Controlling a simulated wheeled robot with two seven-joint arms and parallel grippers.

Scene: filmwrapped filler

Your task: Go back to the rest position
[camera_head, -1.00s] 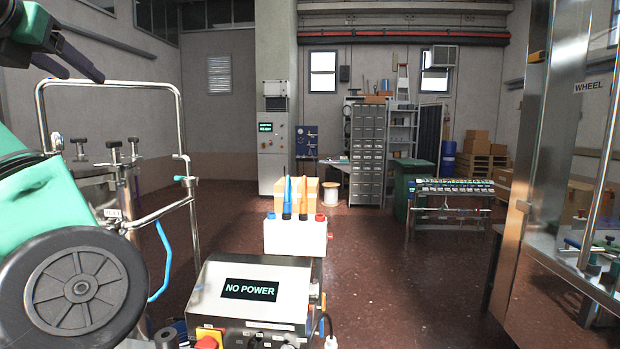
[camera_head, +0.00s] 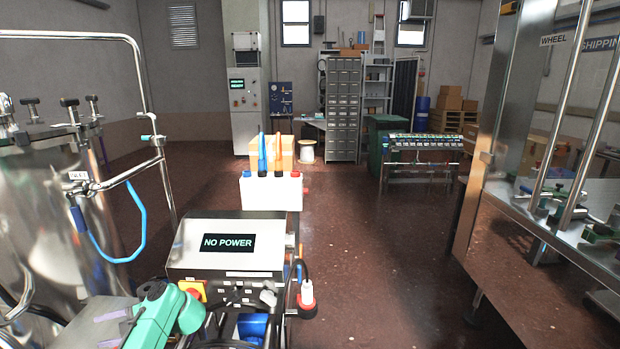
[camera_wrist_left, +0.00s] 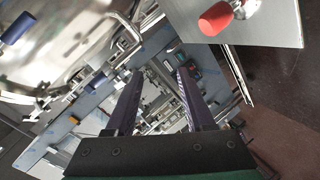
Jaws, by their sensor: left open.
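My left gripper (camera_head: 98,328) is low at the lower left of the head view. Its dark purple fingers point left, in front of the steel tank, with my green wrist behind them. In the left wrist view the two fingers (camera_wrist_left: 158,74) stand apart with nothing held between them. Steel frame parts and panels show beyond and between them. My right gripper is in neither view.
A control box reading "NO POWER" (camera_head: 228,243) stands close to my left arm. A steel tank (camera_head: 50,225) with a tubular rail is at left. A steel bench frame (camera_head: 510,215) is at right. The floor (camera_head: 375,270) between is clear.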

